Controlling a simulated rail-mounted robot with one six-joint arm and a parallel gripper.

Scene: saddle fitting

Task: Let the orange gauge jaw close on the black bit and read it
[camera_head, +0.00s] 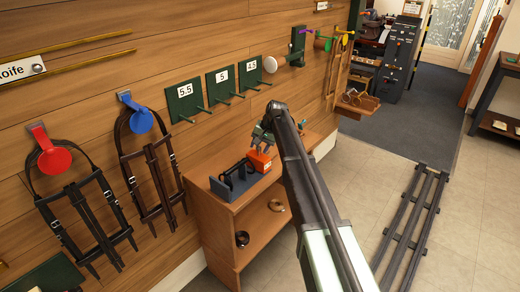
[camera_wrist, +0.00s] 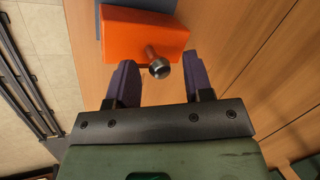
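The orange gauge jaw (camera_head: 261,160) sits at the right end of a dark gauge base (camera_head: 222,188) on the wooden cabinet top. Black curved pieces (camera_head: 238,176) stand on the base left of the jaw; one may be the black bit, but I cannot make it out clearly. In the wrist view the orange jaw (camera_wrist: 140,36) has a metal knob (camera_wrist: 160,70) pointing towards me. My gripper (camera_wrist: 158,76) is open, with its dark fingers on either side of the knob and apparently clear of it. In the head view my gripper (camera_head: 264,131) is just above the jaw.
Two dark rings (camera_head: 242,239) (camera_head: 276,205) lie on the cabinet's lower shelves. Wall panels marked 5.5 (camera_head: 186,100), 5 (camera_head: 223,84) and 4.5 (camera_head: 252,73) carry pegs. Bridles hang at left under red (camera_head: 54,160) and blue (camera_head: 140,120) discs. A dark rack (camera_head: 410,222) lies on the floor.

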